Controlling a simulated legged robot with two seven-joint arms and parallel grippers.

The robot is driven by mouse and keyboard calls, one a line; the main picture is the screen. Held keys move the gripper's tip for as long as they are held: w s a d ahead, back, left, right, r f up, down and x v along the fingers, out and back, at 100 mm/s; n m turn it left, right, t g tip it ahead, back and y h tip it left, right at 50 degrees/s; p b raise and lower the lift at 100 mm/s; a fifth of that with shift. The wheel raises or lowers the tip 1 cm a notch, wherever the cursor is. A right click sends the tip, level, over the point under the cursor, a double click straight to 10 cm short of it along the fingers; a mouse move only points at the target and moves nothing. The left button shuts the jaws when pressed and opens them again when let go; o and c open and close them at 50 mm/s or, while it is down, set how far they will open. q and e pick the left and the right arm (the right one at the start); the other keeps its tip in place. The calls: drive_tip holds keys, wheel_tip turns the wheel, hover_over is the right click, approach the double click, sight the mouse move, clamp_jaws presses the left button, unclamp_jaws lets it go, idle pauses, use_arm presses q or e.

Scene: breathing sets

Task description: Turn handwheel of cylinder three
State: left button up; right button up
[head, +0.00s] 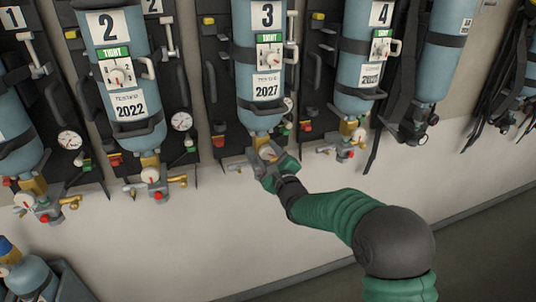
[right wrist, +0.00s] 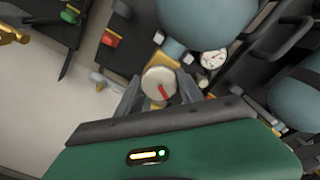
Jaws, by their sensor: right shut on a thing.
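Cylinder three (head: 259,65) is a blue bottle hung upside down on a dark wall rack, with a "3" label, a green "TIGHT" tag and a "2027" label. Its handwheel (right wrist: 159,84) is a round cream knob with a red mark, below the brass valve neck. My right gripper (head: 268,158) reaches up from below and is shut on the handwheel. In the right wrist view the two grey fingers (right wrist: 160,92) stand on either side of the knob. In the head view the gripper partly hides the handwheel. My left gripper is not in view.
Cylinder two (head: 122,75) hangs to the left and cylinder four (head: 364,60) to the right, each with valves below. A gauge (right wrist: 214,58) sits beside cylinder three. The pale wall (head: 220,235) below is clear. Another bottle (head: 30,278) stands at lower left.

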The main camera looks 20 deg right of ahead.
drive_tip(key=shift+f, duration=0.1)
drive_tip(key=shift+c, duration=1.3)
